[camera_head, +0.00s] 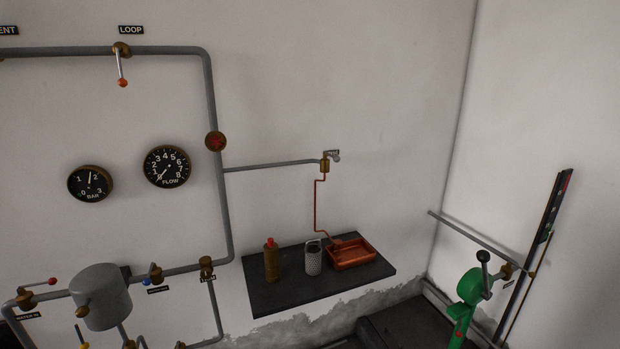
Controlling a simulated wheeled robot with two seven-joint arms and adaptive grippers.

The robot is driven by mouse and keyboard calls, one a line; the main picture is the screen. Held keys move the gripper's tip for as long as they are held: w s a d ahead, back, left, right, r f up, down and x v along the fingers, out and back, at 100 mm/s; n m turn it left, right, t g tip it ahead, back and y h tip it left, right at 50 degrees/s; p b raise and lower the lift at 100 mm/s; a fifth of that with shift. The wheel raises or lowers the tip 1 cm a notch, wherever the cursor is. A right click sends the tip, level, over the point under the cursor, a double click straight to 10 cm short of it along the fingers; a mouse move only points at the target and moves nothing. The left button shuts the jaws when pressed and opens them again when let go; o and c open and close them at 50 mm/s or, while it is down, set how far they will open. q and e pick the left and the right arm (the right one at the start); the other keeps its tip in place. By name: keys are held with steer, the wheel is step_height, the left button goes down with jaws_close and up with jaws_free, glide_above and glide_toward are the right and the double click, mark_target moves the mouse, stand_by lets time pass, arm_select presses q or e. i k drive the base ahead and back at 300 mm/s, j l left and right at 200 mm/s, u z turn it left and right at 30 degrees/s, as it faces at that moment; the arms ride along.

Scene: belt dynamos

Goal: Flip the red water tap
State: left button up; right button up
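A tap with a red-knobbed lever (40,283) sits on the grey pipe at the lower left, above a small black label that seems to read "WATER IN". Its lever points right and lies nearly level, with the red ball at its right end. Another lever with an orange-red ball (121,70) hangs down from a brass valve under the "LOOP" label. Neither of my grippers shows in the head view.
A grey tank (101,296) stands right of the red-knobbed tap, with a blue-knobbed valve (154,274) beyond it. Two round gauges hang above. A dark shelf (290,292) holds a bottle, a perforated cup and a copper tray. A green machine (470,290) stands at right.

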mark_target(52, 281)
steer(key=u, duration=1.7)
